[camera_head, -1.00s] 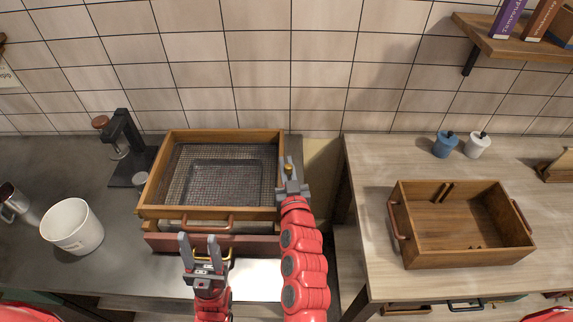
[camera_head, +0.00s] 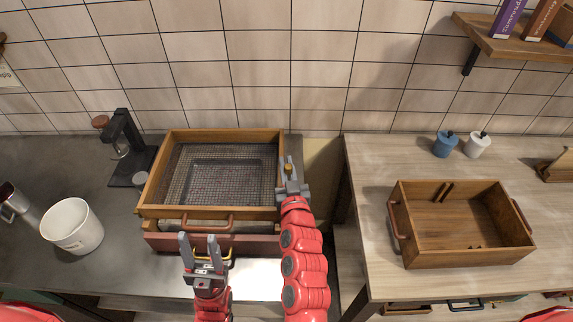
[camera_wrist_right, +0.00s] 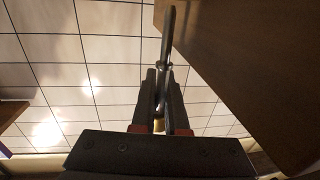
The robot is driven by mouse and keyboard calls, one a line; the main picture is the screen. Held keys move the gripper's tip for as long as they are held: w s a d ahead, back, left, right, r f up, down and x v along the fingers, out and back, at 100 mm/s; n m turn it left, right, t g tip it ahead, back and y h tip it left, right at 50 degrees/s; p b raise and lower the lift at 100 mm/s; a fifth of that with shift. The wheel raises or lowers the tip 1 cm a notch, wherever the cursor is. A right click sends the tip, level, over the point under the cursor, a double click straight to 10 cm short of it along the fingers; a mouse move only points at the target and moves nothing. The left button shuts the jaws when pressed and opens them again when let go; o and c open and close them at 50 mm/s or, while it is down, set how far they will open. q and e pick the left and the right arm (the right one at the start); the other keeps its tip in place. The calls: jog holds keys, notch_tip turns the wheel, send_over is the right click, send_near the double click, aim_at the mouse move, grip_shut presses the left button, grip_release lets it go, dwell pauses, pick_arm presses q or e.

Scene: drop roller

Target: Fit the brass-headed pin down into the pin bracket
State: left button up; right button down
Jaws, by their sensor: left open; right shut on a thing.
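My right gripper (camera_head: 289,172) is shut on the brass-headed pin (camera_head: 288,167) beside the right wall of the wooden mesh-bottomed box. In the right wrist view, the pin's grey shaft (camera_wrist_right: 167,45) sticks out beyond the fingers, next to a brown wooden panel (camera_wrist_right: 235,60). A bit of brass shows low between the fingers (camera_wrist_right: 163,95). I cannot make out the pin bracket in either view. My left gripper (camera_head: 199,243) is open and empty, in front of the box with its fingers pointing away from me.
The mesh-bottomed box (camera_head: 160,212) sits above a reddish drawer front (camera_head: 165,243) on the dark counter. A white bucket (camera_head: 72,226) and a black stand (camera_head: 122,135) are to the left. A wooden crate (camera_head: 460,215) rests on the right table, beyond a gap.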

jog(key=shift+f+b, duration=0.75)
jog(key=shift+f, duration=0.35)
jog(key=c, duration=0.9)
grip_release()
jog(key=shift+o, duration=0.2)
jog(key=shift+s, duration=0.1)
jog(key=shift+s, duration=0.15)
jog(key=s+d, duration=0.2)
jog(key=s, duration=1.4)
jog(key=shift+s+d, duration=0.35)
jog(key=shift+s, duration=0.05)
